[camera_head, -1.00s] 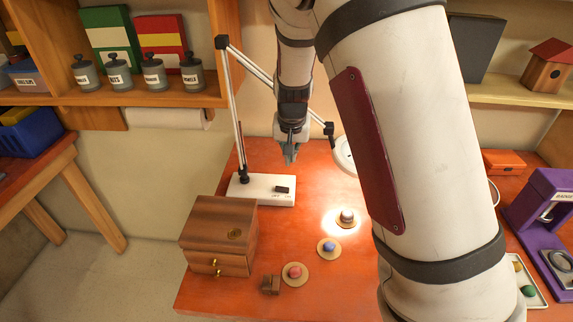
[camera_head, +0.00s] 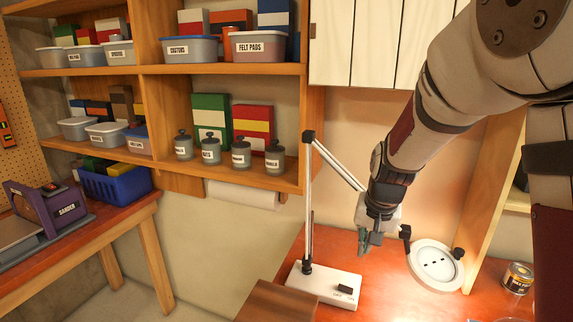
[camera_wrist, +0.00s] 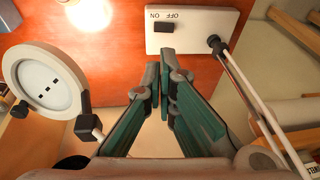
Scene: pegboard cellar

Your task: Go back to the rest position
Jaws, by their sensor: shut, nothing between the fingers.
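My gripper (camera_head: 368,243) hangs over the back of the orange-red bench (camera_head: 402,281), behind the lamp's white base in the head view. In the wrist view my gripper (camera_wrist: 162,72) has its green fingers brought together at the tips. Nothing shows between them. The fingertips point toward the lamp's switch base (camera_wrist: 195,30), marked ON and OFF, and appear clear of it.
A jointed lamp arm (camera_head: 309,200) rises from the white base (camera_head: 325,284). Its round head (camera_head: 436,266) is to the right of my gripper. Shelves with canisters (camera_head: 241,154) are on the left. A wooden box (camera_head: 277,302) is at the bottom edge.

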